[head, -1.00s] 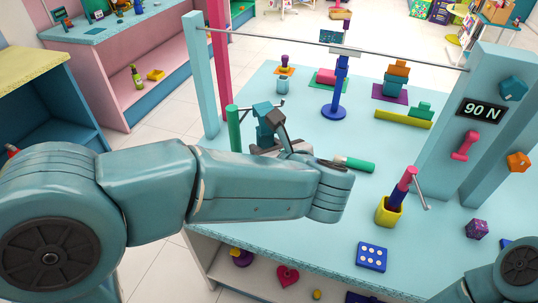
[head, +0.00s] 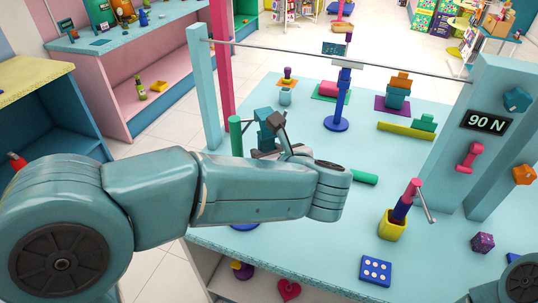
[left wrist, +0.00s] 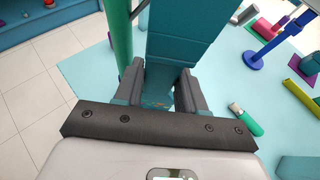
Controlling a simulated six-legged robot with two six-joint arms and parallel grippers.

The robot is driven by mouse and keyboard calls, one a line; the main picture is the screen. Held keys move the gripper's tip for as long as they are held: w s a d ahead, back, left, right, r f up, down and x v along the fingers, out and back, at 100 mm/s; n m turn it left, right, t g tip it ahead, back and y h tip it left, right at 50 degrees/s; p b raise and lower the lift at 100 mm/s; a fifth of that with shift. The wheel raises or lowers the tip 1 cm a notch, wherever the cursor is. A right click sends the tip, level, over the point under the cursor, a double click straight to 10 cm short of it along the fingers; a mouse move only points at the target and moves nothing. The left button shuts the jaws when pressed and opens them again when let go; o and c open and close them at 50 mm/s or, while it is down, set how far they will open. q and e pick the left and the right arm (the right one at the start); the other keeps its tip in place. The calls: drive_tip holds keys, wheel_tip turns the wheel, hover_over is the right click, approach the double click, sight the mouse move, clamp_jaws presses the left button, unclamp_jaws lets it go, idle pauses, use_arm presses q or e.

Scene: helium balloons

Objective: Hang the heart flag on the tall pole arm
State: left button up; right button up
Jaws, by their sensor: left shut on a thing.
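My left gripper (head: 275,140) is shut on a broad flat teal piece (left wrist: 180,40), which rises from between its fingers (left wrist: 158,92) in the left wrist view. The piece also shows beyond my forearm in the head view (head: 265,118). No heart shows on its visible side, so I cannot tell whether it is the heart flag. A tall green pole (head: 236,138) stands just left of the piece; it is close at left in the wrist view (left wrist: 119,35). A thin grey arm (left wrist: 139,9) shows beside the pole there. My right gripper is out of view.
A shorter pole (head: 412,190) with a grey arm stands in a yellow pot (head: 391,228). A blue stand (head: 337,123) is behind. A grey bar (head: 300,52) spans the table. A red heart (head: 289,289) is on the shelf below.

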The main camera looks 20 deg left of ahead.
use_arm(q)
drive_tip(key=shift+w+a, duration=0.25)
drive_tip(key=shift+w, duration=0.05)
drive_tip(key=shift+w+a, duration=0.1)
drive_tip(key=shift+w, duration=0.1)
drive_tip(key=shift+w+a, duration=0.3)
drive_tip(key=shift+w, duration=0.45)
drive_tip(key=shift+b, duration=0.5)
idle(0.3)
drive_tip(key=shift+f+b, duration=0.95)
drive_tip(key=shift+b, duration=0.05)
drive_tip(key=shift+w+a, duration=0.1)
idle(0.4)
drive_tip(key=shift+b, duration=0.3)
